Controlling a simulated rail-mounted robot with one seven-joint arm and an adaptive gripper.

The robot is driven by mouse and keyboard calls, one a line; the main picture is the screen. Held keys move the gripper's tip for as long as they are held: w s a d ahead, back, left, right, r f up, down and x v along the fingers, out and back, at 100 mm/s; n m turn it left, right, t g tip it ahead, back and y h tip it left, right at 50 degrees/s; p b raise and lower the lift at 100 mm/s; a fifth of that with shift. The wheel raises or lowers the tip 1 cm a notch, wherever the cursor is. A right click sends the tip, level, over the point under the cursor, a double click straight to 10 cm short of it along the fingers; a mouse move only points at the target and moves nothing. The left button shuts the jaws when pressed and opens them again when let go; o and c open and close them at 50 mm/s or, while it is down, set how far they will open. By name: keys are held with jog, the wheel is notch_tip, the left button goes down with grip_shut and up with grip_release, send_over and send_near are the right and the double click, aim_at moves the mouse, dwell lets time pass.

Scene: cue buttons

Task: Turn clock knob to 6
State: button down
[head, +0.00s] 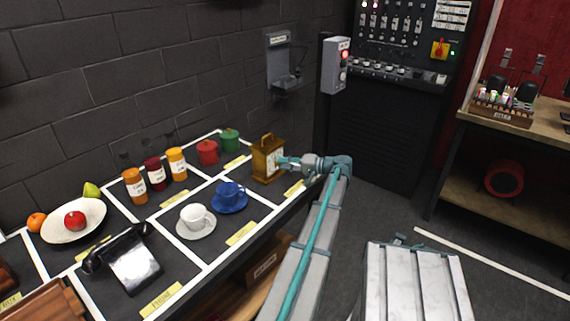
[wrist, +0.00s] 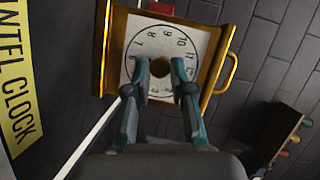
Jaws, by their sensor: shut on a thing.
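The mantel clock (head: 267,160) is a gold-brown case with a handle on top, upright at the far right of the table in the head view. In the wrist view its white dial (wrist: 160,32) appears turned on its side, with the handle at the right. I cannot tell which numeral the knob points to.
A blue cup (head: 230,193), a white cup (head: 195,215) and a black phone (head: 130,262) stand nearer on the table. Red (head: 208,152) and green (head: 230,140) pots sit left of the clock. A yellow label (wrist: 18,105) lies beside the clock.

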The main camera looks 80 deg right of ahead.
jog(key=shift+m+t, duration=0.3)
jog(key=shift+m, duration=0.2)
jog(key=c, duration=1)
grip_release()
jog(key=shift+s, duration=0.1)
jog(key=s+r, duration=0.1)
jog(key=s, duration=1)
jog(key=shift+s+a, duration=0.3)
jog(key=shift+s, duration=0.1)
